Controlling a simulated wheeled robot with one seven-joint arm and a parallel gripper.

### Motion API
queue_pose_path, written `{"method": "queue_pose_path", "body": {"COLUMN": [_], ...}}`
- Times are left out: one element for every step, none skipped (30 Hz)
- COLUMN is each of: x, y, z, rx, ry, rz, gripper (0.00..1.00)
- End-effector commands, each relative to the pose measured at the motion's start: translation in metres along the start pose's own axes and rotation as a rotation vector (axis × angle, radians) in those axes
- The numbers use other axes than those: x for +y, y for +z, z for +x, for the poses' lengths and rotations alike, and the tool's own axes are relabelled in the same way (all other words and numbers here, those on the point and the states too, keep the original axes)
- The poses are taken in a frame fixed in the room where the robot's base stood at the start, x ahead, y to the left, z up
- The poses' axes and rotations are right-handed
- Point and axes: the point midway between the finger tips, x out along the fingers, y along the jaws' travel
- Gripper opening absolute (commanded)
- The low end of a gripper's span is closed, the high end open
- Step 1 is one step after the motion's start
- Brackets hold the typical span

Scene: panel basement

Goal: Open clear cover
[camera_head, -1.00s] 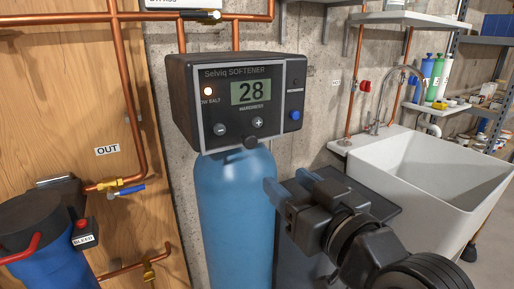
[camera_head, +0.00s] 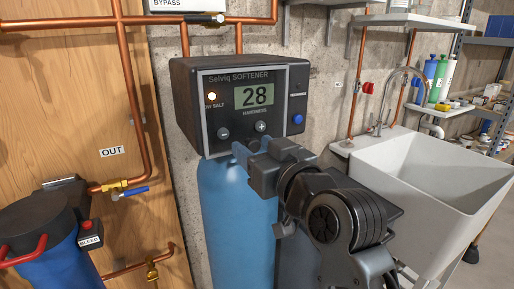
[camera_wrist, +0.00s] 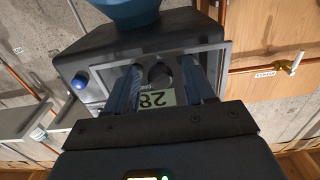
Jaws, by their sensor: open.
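The dark softener control head (camera_head: 180,100) sits on a blue tank (camera_head: 235,215). A clear cover with a grey border (camera_head: 203,128) lies shut over its front panel, display and buttons. In the wrist view the picture is upside down, and the cover's border (camera_wrist: 226,52) and dark round knob (camera_wrist: 159,75) show. My gripper (camera_head: 246,149) is at the cover's lower edge in the head view and hides the knob there. In the wrist view my gripper (camera_wrist: 161,72) is open, with one blue finger on each side of the knob. I cannot tell whether either finger touches it.
A white sink (camera_head: 425,180) with a faucet stands to the right. Copper pipes (camera_head: 128,80) run along the wall at left and above. A blue filter housing (camera_head: 50,260) with a red handle is at lower left. A blue button (camera_head: 298,119) sits right of the cover.

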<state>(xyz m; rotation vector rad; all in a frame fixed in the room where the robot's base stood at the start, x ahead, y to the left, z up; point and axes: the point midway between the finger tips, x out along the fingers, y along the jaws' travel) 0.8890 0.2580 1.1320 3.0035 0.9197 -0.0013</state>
Motion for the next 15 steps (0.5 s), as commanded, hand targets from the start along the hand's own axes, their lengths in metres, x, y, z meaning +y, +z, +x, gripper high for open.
{"method": "queue_pose_path", "body": {"x": [0.0001,0.0001,0.0001,0.0001,0.0000,0.0001,0.0001,0.0001,0.0000,0.0001,0.0001,0.0001,0.0001,0.0001,0.0001], "y": [0.0000,0.0000,0.0000,0.0000,0.0000,-0.0001,-0.0001,-0.0001,-0.0001,-0.0001,-0.0001,-0.0001,-0.0001,-0.0001,-0.0001], "z": [0.0001,0.0000,0.0000,-0.0001,-0.0001,-0.0002,-0.0002,-0.0002,-0.0002,-0.0003,-0.0003,-0.0003,-0.0003,-0.0003,-0.0003], "rx": [0.000,0.000,0.000,0.000,0.000,0.000,0.001,0.000,0.001,0.001,0.001,0.001,0.001,0.001,0.001], "ry": [0.000,0.000,0.000,0.000,0.000,0.000,0.000,0.000,0.000,0.000,0.000,0.000,0.000,0.000,0.000], "rz": [0.000,0.000,0.000,0.000,0.000,0.000,0.000,0.000,0.000,0.000,0.000,0.000,0.000,0.000,0.000], "gripper": [0.54,0.54,0.54,0.54,0.54,0.50,0.47,0.44,0.40,0.37,0.34,0.31,0.28,0.25,0.21]}}
